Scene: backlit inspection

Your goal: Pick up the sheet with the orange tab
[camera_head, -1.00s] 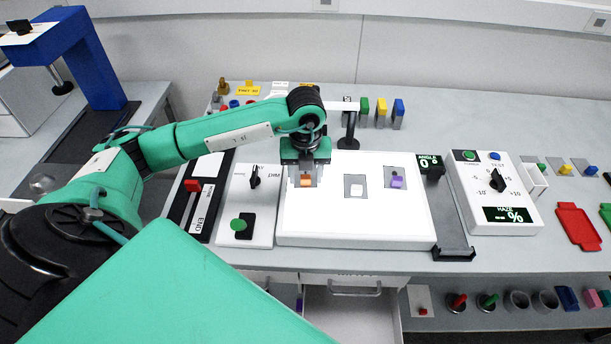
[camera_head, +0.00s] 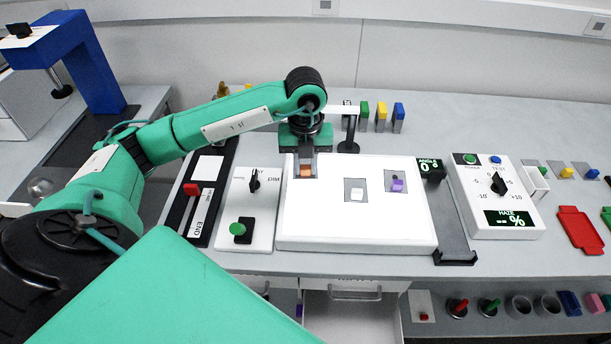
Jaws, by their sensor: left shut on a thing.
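The sheet with the orange tab (camera_head: 306,172) is at the back left corner of the white light panel (camera_head: 330,226). Its grey sheet mostly hides behind the tab and fingers. My left gripper (camera_head: 306,166) points down over it and is shut on the orange tab. I cannot tell how far the sheet is off the panel. A sheet with a white tab (camera_head: 357,194) lies mid panel, and a sheet with a purple tab (camera_head: 397,186) lies to its right. My right gripper is not in view.
A box with a dial and green knob (camera_head: 238,229) stands left of the panel. A haze meter (camera_head: 497,200) and a red tray (camera_head: 578,228) are to the right. A black post (camera_head: 348,146) and upright coloured-tab pieces (camera_head: 381,114) stand behind. An open drawer (camera_head: 350,315) is below.

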